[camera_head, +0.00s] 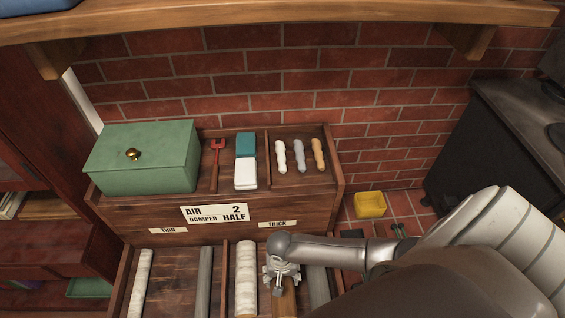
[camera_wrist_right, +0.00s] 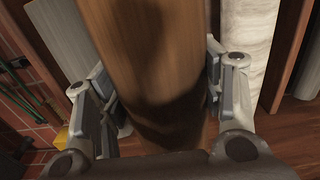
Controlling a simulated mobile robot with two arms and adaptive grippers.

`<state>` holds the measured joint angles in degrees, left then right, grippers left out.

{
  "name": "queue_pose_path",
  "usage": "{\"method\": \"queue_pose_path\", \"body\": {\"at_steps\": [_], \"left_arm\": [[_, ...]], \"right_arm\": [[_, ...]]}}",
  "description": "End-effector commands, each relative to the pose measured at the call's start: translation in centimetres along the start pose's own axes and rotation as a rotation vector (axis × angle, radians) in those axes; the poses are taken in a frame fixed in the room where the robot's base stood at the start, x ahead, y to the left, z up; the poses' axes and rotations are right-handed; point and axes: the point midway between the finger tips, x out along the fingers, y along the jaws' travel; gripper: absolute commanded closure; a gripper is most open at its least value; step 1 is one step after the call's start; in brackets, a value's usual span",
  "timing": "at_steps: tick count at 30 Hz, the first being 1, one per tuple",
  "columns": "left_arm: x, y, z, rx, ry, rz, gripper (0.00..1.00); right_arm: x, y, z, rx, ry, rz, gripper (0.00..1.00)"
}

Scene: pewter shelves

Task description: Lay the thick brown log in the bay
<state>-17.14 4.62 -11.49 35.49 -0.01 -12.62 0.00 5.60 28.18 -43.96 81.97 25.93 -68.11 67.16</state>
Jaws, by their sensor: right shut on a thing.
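The thick brown log (camera_head: 287,302) is in the thick section of the wooden tray at the bottom of the head view. It lies between a thick white log (camera_head: 246,275) and a thick grey log (camera_head: 318,287). My right gripper (camera_head: 283,275) is shut on its far part. In the right wrist view the brown log (camera_wrist_right: 150,60) runs between the two jaws of the gripper (camera_wrist_right: 165,95). I cannot tell whether the log is lifted off the tray floor. No place is marked as the bay. My left gripper is not in view.
A thin white log (camera_head: 140,283) and a thin grey log (camera_head: 203,282) lie in the thin section. Behind stands a wooden shelf with a green box (camera_head: 143,160), a sign (camera_head: 214,214) and small items. A yellow bin (camera_head: 370,205) and dark stove (camera_head: 500,130) are right.

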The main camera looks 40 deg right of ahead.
Motion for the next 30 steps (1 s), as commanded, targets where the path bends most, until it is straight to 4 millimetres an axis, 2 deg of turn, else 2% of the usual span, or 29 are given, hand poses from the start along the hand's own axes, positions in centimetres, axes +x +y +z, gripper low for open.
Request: {"method": "queue_pose_path", "body": {"at_steps": [13, 30], "left_arm": [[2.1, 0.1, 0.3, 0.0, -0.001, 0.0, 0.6], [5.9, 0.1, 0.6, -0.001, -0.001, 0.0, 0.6]], "right_arm": [[1.8, -0.1, -4.0, 0.002, 0.002, -0.002, 0.84], [7.3, -0.1, -3.9, 0.001, 0.001, -0.002, 0.84]]}}
